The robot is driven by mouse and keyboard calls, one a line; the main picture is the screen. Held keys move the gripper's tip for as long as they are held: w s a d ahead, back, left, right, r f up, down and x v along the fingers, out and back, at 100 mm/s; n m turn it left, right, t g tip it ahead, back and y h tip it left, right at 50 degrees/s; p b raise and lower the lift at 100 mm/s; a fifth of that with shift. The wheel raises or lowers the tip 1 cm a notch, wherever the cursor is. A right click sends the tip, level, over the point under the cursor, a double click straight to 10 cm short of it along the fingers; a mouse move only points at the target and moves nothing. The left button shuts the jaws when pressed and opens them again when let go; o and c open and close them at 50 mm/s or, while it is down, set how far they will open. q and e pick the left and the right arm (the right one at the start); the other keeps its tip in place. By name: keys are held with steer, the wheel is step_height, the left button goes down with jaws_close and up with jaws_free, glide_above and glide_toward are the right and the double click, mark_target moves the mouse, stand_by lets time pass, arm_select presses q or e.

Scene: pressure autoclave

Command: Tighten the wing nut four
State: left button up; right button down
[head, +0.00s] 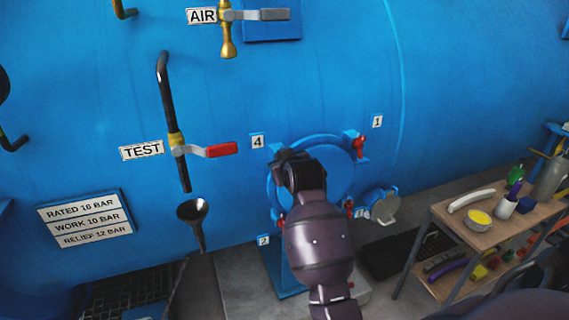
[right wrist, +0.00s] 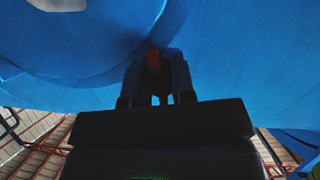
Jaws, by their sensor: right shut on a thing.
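Wing nut four (right wrist: 153,60) shows in the right wrist view as a dark red piece between the fingertips of my right gripper (right wrist: 160,72), which is shut on it. In the head view my right arm reaches up to the round blue door (head: 322,140), at its upper left beside the label 4 (head: 258,142). There the wrist hides the nut and the fingertips. The red wing nut by label 1 (head: 359,145) is at the door's upper right. My left gripper is not in view.
A red-handled TEST valve (head: 221,150) and a black funnel (head: 193,212) are left of the door. A small open blue cover (head: 383,207) is low on its right. A wooden cart (head: 447,215) with bowls and tools stands at the right.

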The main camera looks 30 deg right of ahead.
steer(key=shift+a+f+m+y, duration=0.1)
steer(key=shift+m+y, duration=0.4)
steer(key=shift+m, duration=0.2)
steer(key=c, duration=1)
jaws_free()
steer(key=shift+o, duration=0.2)
steer(key=v, duration=1)
steer(key=shift+s+b, duration=0.4)
